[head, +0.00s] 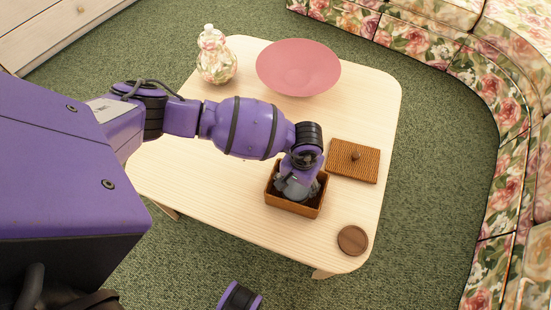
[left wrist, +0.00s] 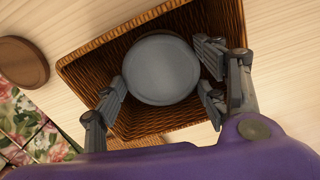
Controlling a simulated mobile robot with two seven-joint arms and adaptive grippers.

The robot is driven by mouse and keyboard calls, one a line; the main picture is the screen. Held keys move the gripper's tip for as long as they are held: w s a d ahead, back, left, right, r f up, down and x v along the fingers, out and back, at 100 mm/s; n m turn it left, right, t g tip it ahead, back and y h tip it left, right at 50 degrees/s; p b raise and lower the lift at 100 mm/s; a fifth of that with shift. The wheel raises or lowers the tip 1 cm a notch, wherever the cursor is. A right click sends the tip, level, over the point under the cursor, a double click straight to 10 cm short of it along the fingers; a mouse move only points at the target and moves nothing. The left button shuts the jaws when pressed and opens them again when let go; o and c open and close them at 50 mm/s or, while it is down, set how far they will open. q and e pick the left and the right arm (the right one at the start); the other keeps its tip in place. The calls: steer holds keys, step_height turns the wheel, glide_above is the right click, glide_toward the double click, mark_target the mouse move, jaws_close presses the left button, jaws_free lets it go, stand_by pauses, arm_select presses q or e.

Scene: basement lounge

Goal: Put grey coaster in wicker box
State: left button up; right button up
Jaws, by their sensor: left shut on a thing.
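The grey coaster (left wrist: 163,70) is a round flat disc held between the fingers of my left gripper (left wrist: 163,82). In the left wrist view it shows over the open wicker box (left wrist: 92,72). In the head view the left gripper (head: 297,186) points down into the wicker box (head: 292,207), and the grey coaster (head: 296,191) shows partly below the fingers, within the box's rim. I cannot tell whether the coaster touches the box floor. The box's wicker lid (head: 366,167) lies on the table beside it, knob up. My right gripper is not in view.
A brown round coaster (head: 352,240) lies near the table's front right corner. A pink bowl (head: 298,68) and a floral jar (head: 215,56) stand at the back of the pale wooden table (head: 225,190). A floral sofa (head: 490,110) curves along the right.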

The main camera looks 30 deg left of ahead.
arm_select(q)
steer(key=shift+w, duration=0.15)
steer(key=shift+f+b, duration=0.5)
steer(key=shift+f, duration=0.1)
steer(key=o, duration=1)
steer(key=shift+c, duration=0.2)
steer(key=shift+r, duration=0.1)
